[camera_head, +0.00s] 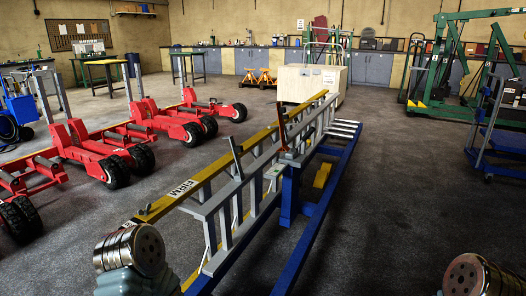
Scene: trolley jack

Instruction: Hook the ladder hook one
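A long grey ladder (228,190) lies lengthwise on a blue frame (325,192) in the middle of the view. A yellow beam (212,171) with a "FIRM" label runs along its left side. Two dark upright pieces stand at the ladder: a slim grey one (236,158) nearer me and a reddish-brown one (282,130) farther off. They may be hooks, but I cannot tell which is hook one or whether either is engaged. Neither of my grippers is in view; only ribbed metal parts, likely of my arms, show at the bottom left and right corners.
Red wheeled trolley jacks (92,152) stand in rows at left. A white crate (312,82) is behind the ladder's far end. A blue cart (505,140) and a green hoist (440,70) stand at right. The floor (410,215) right of the frame is clear.

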